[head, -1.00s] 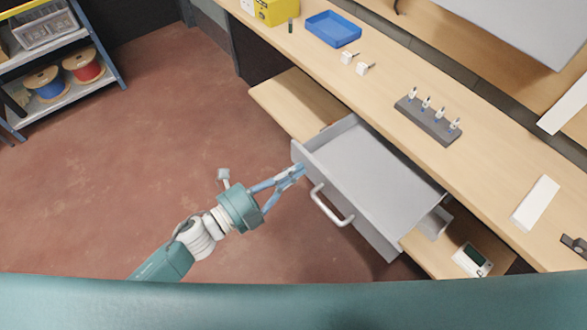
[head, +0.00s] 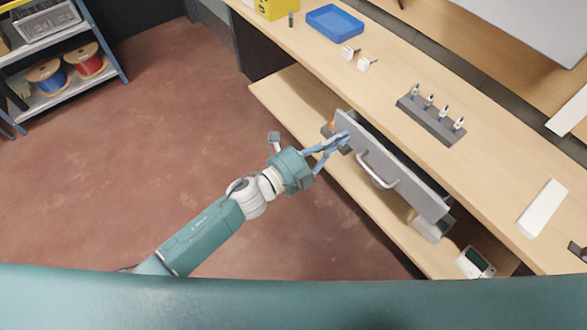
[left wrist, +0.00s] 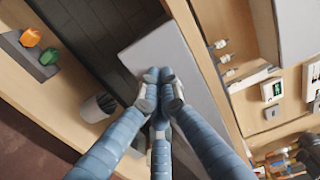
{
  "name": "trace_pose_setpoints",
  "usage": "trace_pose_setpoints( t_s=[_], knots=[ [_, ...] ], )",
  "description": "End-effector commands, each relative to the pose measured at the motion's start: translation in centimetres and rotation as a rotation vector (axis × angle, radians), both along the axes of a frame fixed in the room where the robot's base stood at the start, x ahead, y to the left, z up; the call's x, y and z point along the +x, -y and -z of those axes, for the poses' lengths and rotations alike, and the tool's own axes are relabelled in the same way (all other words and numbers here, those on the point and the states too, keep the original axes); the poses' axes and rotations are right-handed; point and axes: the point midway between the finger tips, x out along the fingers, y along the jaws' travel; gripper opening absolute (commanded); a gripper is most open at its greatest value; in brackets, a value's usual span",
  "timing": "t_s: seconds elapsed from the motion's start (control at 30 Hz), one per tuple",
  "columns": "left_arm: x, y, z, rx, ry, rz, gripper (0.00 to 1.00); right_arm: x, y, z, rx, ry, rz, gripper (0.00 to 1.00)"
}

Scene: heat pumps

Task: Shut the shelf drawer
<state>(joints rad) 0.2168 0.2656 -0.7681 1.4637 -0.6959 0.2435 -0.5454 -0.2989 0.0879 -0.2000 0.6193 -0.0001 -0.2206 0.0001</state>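The shelf drawer is grey with a pale bar handle (head: 375,170) and sits under the bench top. In the head view its front panel (head: 405,172) is close to the bench edge, with the inside of the drawer mostly hidden. My left gripper (head: 342,140) is at the panel's left end, beside the handle, and appears to touch the panel face. In the left wrist view its fingertips (left wrist: 160,90) are together in front of the grey panel (left wrist: 165,45), with nothing seen between them. My right gripper is in neither view.
The bench top holds a blue tray (head: 335,23), a dark rack (head: 432,121) and a white block (head: 543,207). A lower wooden shelf (head: 285,100) juts out below, with a small meter (head: 474,262) at its right. Open floor (head: 130,160) lies to the left.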

Motion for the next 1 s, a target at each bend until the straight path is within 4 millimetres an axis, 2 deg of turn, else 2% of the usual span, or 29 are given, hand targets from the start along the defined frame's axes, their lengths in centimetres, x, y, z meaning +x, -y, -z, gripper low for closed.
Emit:
trace_pose_setpoints(
  t_s=[0.1, 0.33, 0.63, 1.0],
  knots=[
    [1.6, 2.1, 0.2, 0.000, 0.001, 0.001, 0.00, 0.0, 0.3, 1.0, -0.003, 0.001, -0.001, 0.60],
    [3.2, 4.1, 0.1, -0.001, -0.001, 0.000, 0.00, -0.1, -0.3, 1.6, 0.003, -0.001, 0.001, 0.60],
    [3.5, 4.5, 0.0, 0.000, 0.000, 0.000, 0.00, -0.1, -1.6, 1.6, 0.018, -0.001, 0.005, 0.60],
    [3.8, 3.9, -0.2, -0.001, 0.002, -0.001, 0.00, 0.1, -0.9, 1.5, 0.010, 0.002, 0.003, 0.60]
  ],
)
